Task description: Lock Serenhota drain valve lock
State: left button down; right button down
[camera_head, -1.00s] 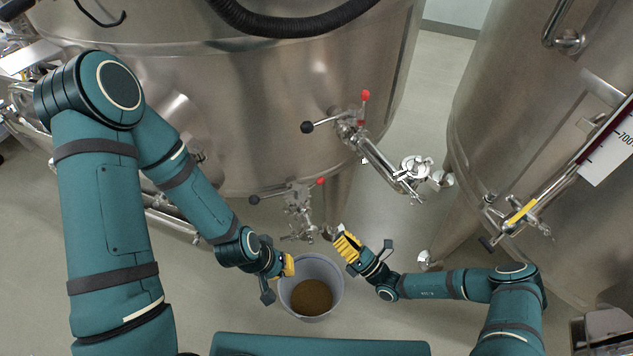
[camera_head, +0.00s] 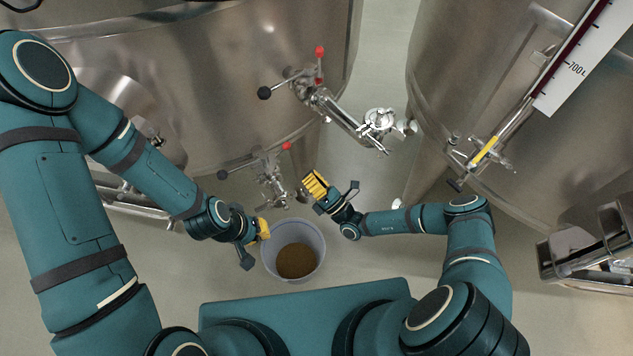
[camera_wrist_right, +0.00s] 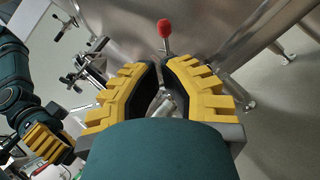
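The lower valve (camera_head: 270,180) on the left vat has a red-knobbed lever (camera_head: 286,146) and a black-knobbed handle (camera_head: 222,174). Which valve is the named one I cannot read. My right gripper (camera_head: 315,185) is just right of and below this valve, apart from the red knob. In the right wrist view its yellow fingers (camera_wrist_right: 163,68) have a narrow gap with metal parts behind; a red knob (camera_wrist_right: 165,28) stands beyond the tips. My left gripper (camera_head: 264,229) is below the valve, by the bucket rim; its finger opening is unclear. It also shows in the wrist view (camera_wrist_right: 46,142).
An upper valve (camera_head: 318,95) with red and black knobs juts from the same vat. A bucket (camera_head: 317,262) with brown contents stands on the floor below the grippers. A second vat (camera_head: 440,90) with a level gauge stands at right. Floor is clear between the vats.

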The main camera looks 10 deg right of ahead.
aim_at(285, 149)
jog(key=x, duration=0.9)
pick_arm(q)
jog(key=shift+a+r, duration=0.1)
pick_arm(e)
jog(key=shift+d, duration=0.15)
